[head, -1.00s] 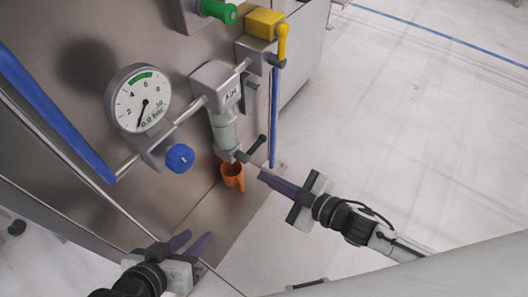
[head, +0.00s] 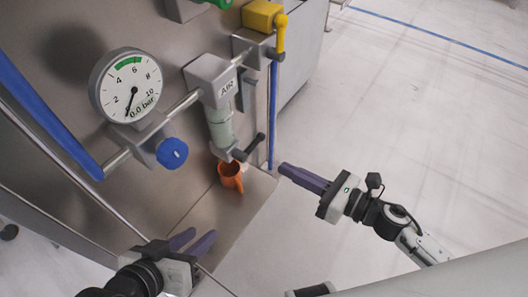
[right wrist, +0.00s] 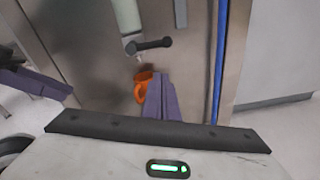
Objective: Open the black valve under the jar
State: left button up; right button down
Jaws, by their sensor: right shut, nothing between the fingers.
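The pale translucent jar (head: 220,128) hangs under the grey AIR block on the steel panel. The black valve (head: 254,146) is at its lower end, its lever pointing out to the right; in the right wrist view the lever (right wrist: 153,44) lies nearly level. My right gripper (head: 283,168) is shut and empty, right of and below the lever, apart from it. Its purple fingers (right wrist: 161,98) show in the right wrist view, below the lever. My left gripper (head: 197,240) is open and empty, low in front of the panel; its fingers show at the left of the right wrist view (right wrist: 35,82).
An orange cup (head: 230,176) stands under the jar; it also shows in the right wrist view (right wrist: 143,85). A gauge (head: 126,86), a blue knob (head: 172,153) and a yellow valve (head: 262,16) are on the panel. A blue pipe (head: 272,115) runs down right of the lever. Open floor lies right.

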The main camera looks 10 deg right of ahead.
aim_at(250, 146)
pick_arm(q)
jog(key=shift+d, duration=0.1)
pick_arm(e)
jog(key=n, duration=0.2)
jog(key=d+f+n, duration=0.1)
jog(key=shift+s+n, duration=0.35)
jog(key=shift+n, duration=0.05)
jog(key=shift+a, duration=0.1)
jog(key=b+x, duration=0.1)
jog(key=x, duration=0.9)
jog(key=shift+f, duration=0.1)
pick_arm(q)
jog(key=shift+s+a+f+p, duration=0.15)
jog(key=shift+a+f+p, duration=0.2)
jog(key=shift+p, duration=0.4)
pick_arm(e)
jog(key=r, duration=0.4)
jog(key=shift+s+d, duration=0.25)
jog(key=shift+s, duration=0.05)
pick_arm(q)
jog(key=shift+d+r, duration=0.1)
